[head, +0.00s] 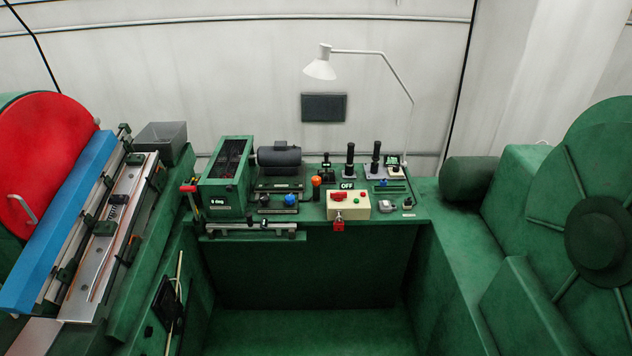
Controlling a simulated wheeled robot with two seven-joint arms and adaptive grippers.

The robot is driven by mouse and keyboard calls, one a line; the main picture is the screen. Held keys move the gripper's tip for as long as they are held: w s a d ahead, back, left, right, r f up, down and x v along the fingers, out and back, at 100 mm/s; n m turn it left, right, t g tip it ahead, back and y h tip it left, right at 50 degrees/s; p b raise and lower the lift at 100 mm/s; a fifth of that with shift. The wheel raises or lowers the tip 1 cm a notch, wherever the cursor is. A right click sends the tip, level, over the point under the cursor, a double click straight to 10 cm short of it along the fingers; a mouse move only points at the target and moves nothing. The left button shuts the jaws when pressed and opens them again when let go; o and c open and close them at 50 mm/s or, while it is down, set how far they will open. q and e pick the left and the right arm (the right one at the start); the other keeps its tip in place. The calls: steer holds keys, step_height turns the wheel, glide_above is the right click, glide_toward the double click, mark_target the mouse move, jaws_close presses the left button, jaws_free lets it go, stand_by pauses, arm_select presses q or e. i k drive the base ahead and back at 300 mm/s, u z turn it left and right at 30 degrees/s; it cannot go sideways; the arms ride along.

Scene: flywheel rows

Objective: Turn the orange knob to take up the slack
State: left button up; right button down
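An orange knob (316,181) stands upright on the green bench, just left of a cream control box (349,205). It looks like a rounded top on a short stem; its lower part is small and hard to make out. Neither of my grippers is in the head view, and nothing touches the knob.
The green bench (421,214) also carries a blue knob (291,200), a dark motor (279,157), black levers (350,158) and a lamp (320,69). A red padlock (338,224) hangs at the box front. Large green machines flank both sides.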

mark_target(316, 180)
steer(key=u, duration=0.35)
steer(key=i, duration=1.85)
steer(key=u, duration=0.1)
